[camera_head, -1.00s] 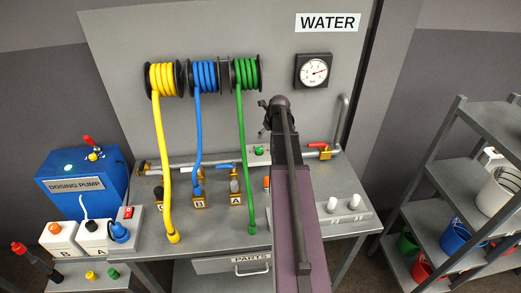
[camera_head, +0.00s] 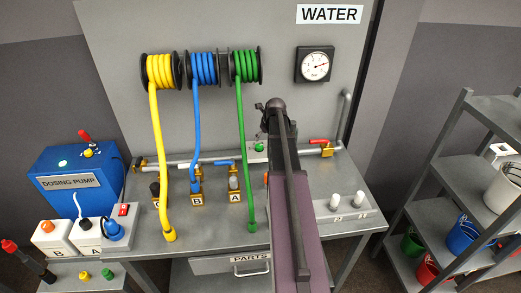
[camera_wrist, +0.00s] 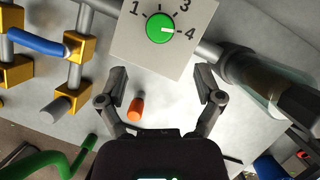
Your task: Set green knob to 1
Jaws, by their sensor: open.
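The green knob (camera_wrist: 160,28) sits on a pale square plate (camera_wrist: 140,48) marked 1, 3 and 4 at the top of the wrist view. Its white pointer line is turned to the right, toward the 4. In the head view the green knob (camera_head: 259,147) shows small on the bench, just left of my arm. My gripper (camera_wrist: 160,78) is open and empty, its two fingers apart below the plate in the wrist view. The knob lies beyond the fingertips, apart from them. In the head view my arm hides most of the gripper.
Grey pipes and brass valves (camera_wrist: 78,48) with a blue handle (camera_wrist: 38,42) lie left of the plate. An orange object (camera_wrist: 136,108) is between the fingers, lower down. Yellow, blue and green hoses (camera_head: 243,160) hang from reels. A shelf (camera_head: 480,130) stands right.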

